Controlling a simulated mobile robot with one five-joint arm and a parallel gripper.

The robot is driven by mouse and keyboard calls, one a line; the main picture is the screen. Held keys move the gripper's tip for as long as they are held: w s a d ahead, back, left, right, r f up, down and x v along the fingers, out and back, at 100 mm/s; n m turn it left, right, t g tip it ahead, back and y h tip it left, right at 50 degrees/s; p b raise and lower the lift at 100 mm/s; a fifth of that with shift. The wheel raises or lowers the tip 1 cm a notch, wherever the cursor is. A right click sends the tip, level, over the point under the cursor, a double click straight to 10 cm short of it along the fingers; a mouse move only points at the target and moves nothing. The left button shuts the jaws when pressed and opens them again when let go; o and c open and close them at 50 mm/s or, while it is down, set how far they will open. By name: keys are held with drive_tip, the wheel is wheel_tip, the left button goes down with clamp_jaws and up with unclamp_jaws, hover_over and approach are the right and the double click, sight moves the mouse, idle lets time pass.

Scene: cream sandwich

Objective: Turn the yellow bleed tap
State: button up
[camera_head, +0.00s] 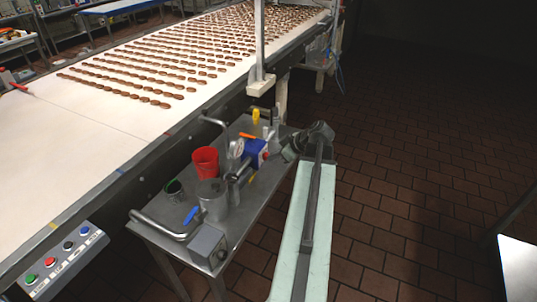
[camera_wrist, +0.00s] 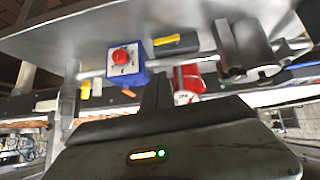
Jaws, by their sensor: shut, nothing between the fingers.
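The yellow tap (camera_head: 256,114) stands towards the far end of the metal cart in the head view, beyond an orange handle (camera_head: 248,135). A small upright yellow piece (camera_wrist: 85,90) at the left of the wrist view looks like the same tap. My gripper (camera_wrist: 158,86) is shut and empty in the wrist view, which is upside down. It points between a blue box with a red button (camera_wrist: 124,57) and a red cup. In the head view its end is at the cart's right side, beside the blue box (camera_head: 263,147), apart from the yellow tap.
A red cup (camera_head: 205,162), a metal cylinder (camera_head: 213,203) with a blue lever (camera_head: 191,215), and a dark cup (camera_head: 174,189) stand on the cart (camera_head: 246,211). The conveyor (camera_head: 120,125) carries rows of cookies along the left. Tiled floor (camera_head: 400,190) is open at right.

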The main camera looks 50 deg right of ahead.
sight(253, 177)
drive_tip(key=o, duration=0.5)
drive_tip(key=shift+f, duration=0.25)
drive_tip(key=o, duration=1.2)
drive_tip(key=f+b, duration=0.2)
drive_tip(key=w+a+f+b, duration=0.1)
drive_tip(key=f+b, duration=0.2)
drive_tip(key=a+f+b, duration=0.1)
drive_tip(key=f+b, duration=0.1)
drive_tip(key=b, duration=0.1)
drive_tip(key=shift+w+a+f, duration=0.1)
drive_tip(key=shift+w+f, duration=0.05)
drive_tip(key=shift+f, duration=0.15)
drive_tip(key=shift+o, duration=0.2)
drive_tip(key=shift+r, duration=0.25)
drive_tip(key=b+x, duration=0.4)
drive_tip(key=x, duration=0.3)
drive_tip(key=shift+f+b, duration=0.1)
drive_tip(key=shift+b, duration=0.25)
drive_tip(key=shift+w+f, duration=0.15)
drive_tip(key=shift+w, duration=0.15)
drive_tip(key=shift+c, duration=0.3)
